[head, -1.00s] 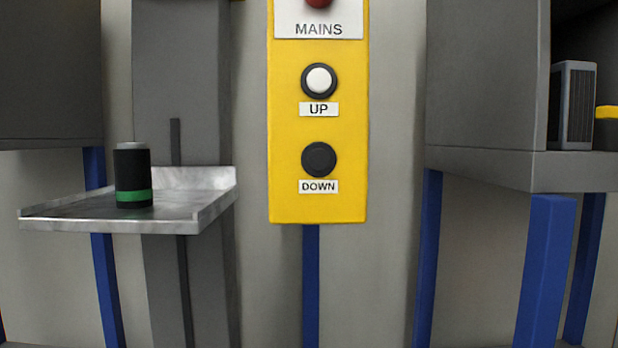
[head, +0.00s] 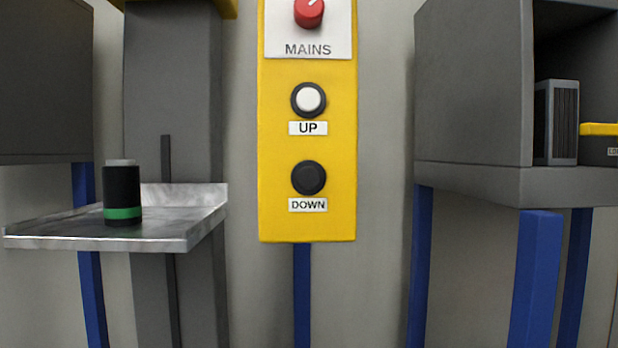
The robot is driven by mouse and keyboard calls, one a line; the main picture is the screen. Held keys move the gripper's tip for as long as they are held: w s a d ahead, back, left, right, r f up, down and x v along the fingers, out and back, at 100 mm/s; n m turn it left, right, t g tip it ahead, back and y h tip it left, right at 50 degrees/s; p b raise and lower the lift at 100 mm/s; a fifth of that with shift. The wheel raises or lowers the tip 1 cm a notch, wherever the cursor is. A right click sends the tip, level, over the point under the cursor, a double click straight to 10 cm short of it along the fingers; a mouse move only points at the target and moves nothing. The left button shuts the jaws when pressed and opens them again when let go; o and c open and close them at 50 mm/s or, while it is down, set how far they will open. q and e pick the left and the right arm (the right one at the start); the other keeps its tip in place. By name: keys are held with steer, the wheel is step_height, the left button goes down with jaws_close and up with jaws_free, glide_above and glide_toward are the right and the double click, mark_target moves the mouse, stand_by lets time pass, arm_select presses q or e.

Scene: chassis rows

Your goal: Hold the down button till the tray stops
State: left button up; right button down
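A yellow control panel (head: 335,150) stands upright in the middle of the head view. Its black DOWN button (head: 308,178) is low on the panel, below the white UP button (head: 308,99). A red MAINS knob (head: 309,12) is at the top. The metal tray (head: 175,228) juts out at the left from a grey column (head: 172,80). A black cylinder with a green band (head: 122,192) stands upright on the tray. Neither of my grippers shows in this view, and nothing touches the DOWN button.
A grey shelf cabinet (head: 470,90) on blue legs (head: 535,280) is at the right, holding a grey finned unit (head: 556,122) and a black box with a yellow top (head: 600,145). Another dark cabinet (head: 40,80) is at the left edge. The space before the panel is clear.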

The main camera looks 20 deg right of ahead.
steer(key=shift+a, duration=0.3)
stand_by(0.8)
